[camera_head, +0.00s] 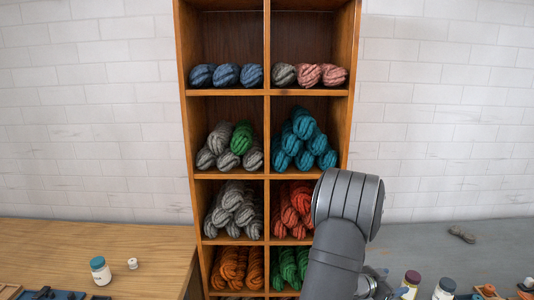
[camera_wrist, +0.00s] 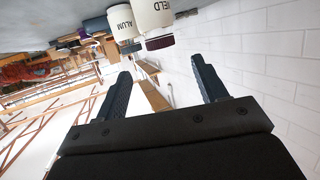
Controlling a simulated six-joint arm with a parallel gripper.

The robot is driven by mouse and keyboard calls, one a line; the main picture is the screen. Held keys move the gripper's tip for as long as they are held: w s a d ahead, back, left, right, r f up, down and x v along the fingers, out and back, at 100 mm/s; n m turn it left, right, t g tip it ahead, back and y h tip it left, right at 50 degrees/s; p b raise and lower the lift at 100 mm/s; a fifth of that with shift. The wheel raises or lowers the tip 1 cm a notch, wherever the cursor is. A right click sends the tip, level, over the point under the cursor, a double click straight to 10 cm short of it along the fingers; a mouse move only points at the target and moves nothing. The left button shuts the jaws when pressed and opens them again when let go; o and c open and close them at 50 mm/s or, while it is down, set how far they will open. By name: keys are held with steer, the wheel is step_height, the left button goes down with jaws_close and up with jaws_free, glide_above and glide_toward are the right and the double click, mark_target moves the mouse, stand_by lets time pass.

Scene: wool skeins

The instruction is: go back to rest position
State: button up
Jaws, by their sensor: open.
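My gripper (camera_wrist: 160,88) is open in the wrist view, with its two dark fingers apart and nothing between them. In the head view a grey link of my arm stands in front of the lower right of the shelf, and the gripper's fingers cannot be made out there. The wooden shelf (camera_head: 266,140) holds wool skeins in two columns of compartments. A green skein (camera_head: 242,137) lies among grey skeins (camera_head: 222,135) in the left column. Teal skeins (camera_head: 303,140) fill the compartment to the right of it. Red skeins (camera_head: 293,208) below are partly hidden by my arm.
A wooden table (camera_head: 120,240) at left bears a jar (camera_head: 100,270) and a small spool (camera_head: 132,263). A grey table (camera_head: 440,240) at right bears jars (camera_head: 412,282) and small items. In the wrist view, white labelled jars (camera_wrist: 152,14) show near the top. The white brick wall (camera_head: 440,110) is clear.

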mark_target(409, 278)
steer(key=x, duration=0.9)
steer(key=shift+s, duration=0.1)
steer(key=shift+d, duration=0.4)
step_height(409, 278, up, 4)
steer(key=shift+s+d+r, duration=0.1)
steer(key=shift+s+r, duration=0.05)
steer(key=s+d+r, duration=0.3)
steer(key=s+r, duration=0.4)
steer(key=s, duration=0.3)
steer(key=w+a+r+n+t+y, duration=0.2)
steer(key=w+a+r, duration=0.2)
steer(key=w+a, duration=0.25)
steer(key=w+a+r+n+t+y, duration=0.1)
steer(key=w+a+r+n+t, duration=0.3)
steer(key=a, duration=0.3)
steer(key=w+a+r+n+t+y, duration=0.1)
steer(key=w+a+r+n+y, duration=0.1)
steer(key=a, duration=0.5)
steer(key=w+a+r+n+y, duration=0.2)
steer(key=a+r+y, duration=0.1)
steer(key=a, duration=0.5)
steer(key=w+a+r+n+t+y, duration=0.1)
steer(key=w+a+r+n+y, duration=0.1)
steer(key=a, duration=0.6)
steer(key=shift+a+r+t+y, duration=0.25)
steer(key=shift+r+t+y, duration=0.1)
steer(key=shift+y, duration=0.45)
